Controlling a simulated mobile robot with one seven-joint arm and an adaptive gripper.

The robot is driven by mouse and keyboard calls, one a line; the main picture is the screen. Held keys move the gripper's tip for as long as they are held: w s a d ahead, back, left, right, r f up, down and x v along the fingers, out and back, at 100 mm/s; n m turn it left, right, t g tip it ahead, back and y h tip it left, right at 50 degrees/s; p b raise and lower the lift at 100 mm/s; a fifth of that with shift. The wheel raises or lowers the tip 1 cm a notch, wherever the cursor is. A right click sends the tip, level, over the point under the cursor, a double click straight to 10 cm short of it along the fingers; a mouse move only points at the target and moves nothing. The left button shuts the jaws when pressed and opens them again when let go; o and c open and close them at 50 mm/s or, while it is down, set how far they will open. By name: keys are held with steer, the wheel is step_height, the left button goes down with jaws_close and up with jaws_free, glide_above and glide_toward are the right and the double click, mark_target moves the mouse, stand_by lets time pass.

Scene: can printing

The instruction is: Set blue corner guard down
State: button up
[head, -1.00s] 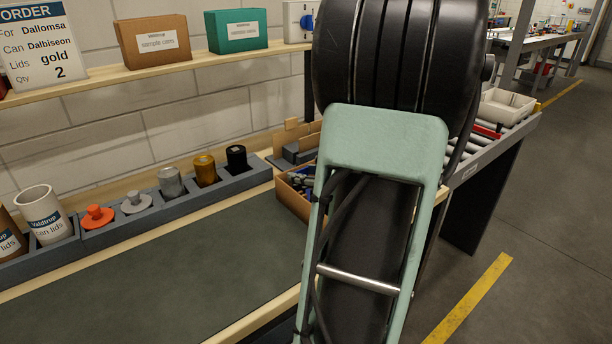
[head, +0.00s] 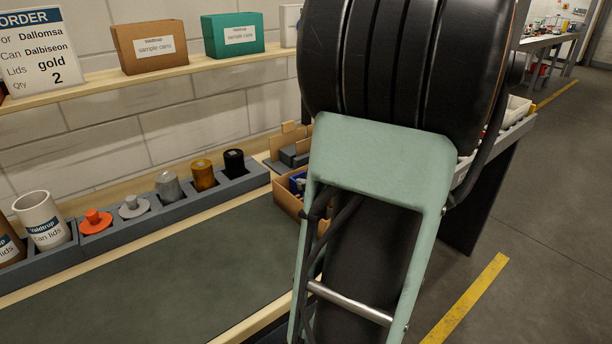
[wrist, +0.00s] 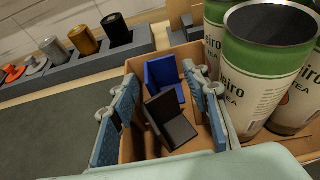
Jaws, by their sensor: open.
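The blue corner guard (wrist: 163,76) lies inside a small open cardboard box (wrist: 136,66) in the wrist view, towards its far end. A dark grey corner guard (wrist: 171,118) is in the same box, nearer the camera. My gripper (wrist: 160,72) is open, its blue-padded fingers apart on either side of the guards. I see no finger gripping the blue guard; whether either touches it I cannot tell. In the head view the box (head: 287,204) shows beside my arm, with a bit of blue inside; my arm hides my gripper there.
Tall green-and-white tea cans (wrist: 265,75) stand close right of the box. A grey rack (head: 148,217) with lids and coloured cylinders runs along the back. The dark mat (head: 190,285) to the left is clear. My arm blocks much of the head view.

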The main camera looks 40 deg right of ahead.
steer(key=v, duration=0.6)
steer(key=shift+p, duration=0.3)
